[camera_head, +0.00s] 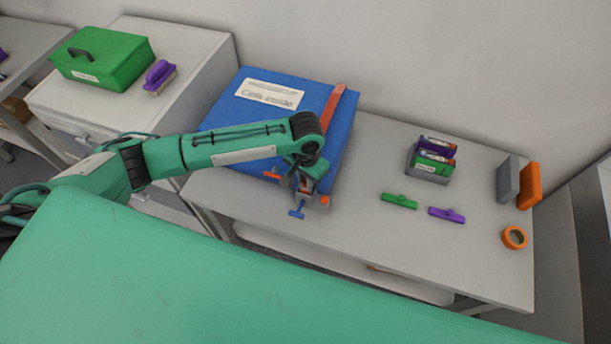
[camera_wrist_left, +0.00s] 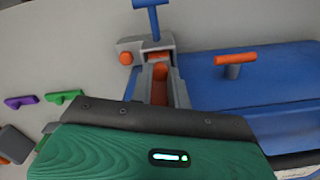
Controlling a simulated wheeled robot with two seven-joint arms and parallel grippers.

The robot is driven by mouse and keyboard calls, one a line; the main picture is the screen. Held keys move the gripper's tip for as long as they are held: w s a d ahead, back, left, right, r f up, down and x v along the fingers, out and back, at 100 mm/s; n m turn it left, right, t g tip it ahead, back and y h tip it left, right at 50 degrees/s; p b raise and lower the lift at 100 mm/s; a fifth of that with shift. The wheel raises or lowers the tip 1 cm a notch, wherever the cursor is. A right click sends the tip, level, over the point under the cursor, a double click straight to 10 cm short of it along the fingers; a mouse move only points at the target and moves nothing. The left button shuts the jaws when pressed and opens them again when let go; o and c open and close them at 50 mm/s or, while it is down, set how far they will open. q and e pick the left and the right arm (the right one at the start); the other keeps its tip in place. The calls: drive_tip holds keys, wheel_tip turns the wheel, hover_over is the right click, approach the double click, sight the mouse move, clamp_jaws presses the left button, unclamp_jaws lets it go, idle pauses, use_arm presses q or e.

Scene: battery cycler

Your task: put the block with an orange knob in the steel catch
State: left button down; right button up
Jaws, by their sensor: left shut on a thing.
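The grey block with the orange knob (camera_head: 324,201) is at my left gripper's fingertips, at the front of the blue box; it also shows in the left wrist view (camera_wrist_left: 130,46). My left gripper (camera_head: 303,187) is shut on this block, its fingers (camera_wrist_left: 160,82) pointing away from the green palm. A blue T-handle (camera_wrist_left: 152,18) stands just beyond the block, and it shows below the gripper in the head view (camera_head: 297,212). The steel catch cannot be told apart from the grey parts around the fingertips. My right gripper is not in view.
The blue box (camera_head: 222,117) stands on the grey table (camera_head: 385,250), with an orange T-handle (camera_wrist_left: 237,59) beside the gripper. Green (camera_head: 399,201) and purple (camera_head: 446,215) handled pieces, a pack holder (camera_head: 432,176) and an orange tape roll (camera_head: 514,238) lie to the right. The table's front middle is clear.

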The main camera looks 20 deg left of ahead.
use_arm(q)
drive_tip(key=c, duration=1.3)
unclamp_jaws()
drive_tip(key=shift+f, duration=0.1)
drive_tip(key=shift+c, duration=0.2)
wheel_tip(320, 180, up, 12)
drive_tip(key=b, duration=0.3)
